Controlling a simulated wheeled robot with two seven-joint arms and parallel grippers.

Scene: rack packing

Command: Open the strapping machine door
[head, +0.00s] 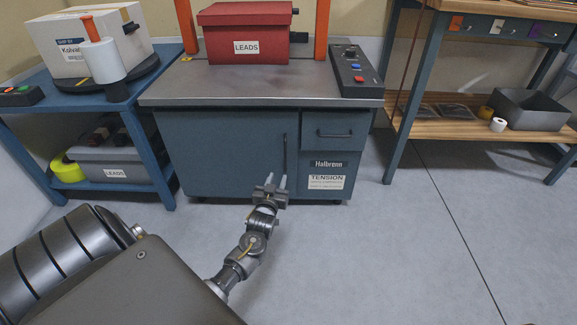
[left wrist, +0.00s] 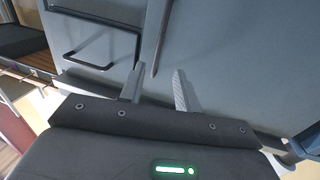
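The strapping machine is a blue-grey cabinet with a metal top. Its door (head: 225,160) is shut, with a dark vertical handle (head: 285,152) near the right edge. My left gripper (head: 277,181) is open, with its fingers pointing up just below the handle's lower end. In the left wrist view, the handle (left wrist: 162,40) runs down to a tip that appears between the two spread fingertips (left wrist: 160,77). I see no finger pressed on the handle, and cannot tell how deep it lies between them. My right gripper is not in view.
A drawer (head: 336,132) with its own handle sits right of the door, above a TENSION label (head: 326,182). A red LEADS box (head: 246,35) stands on top. A blue shelf cart (head: 165,150) is at left, a workbench (head: 440,125) at right. The floor in front is clear.

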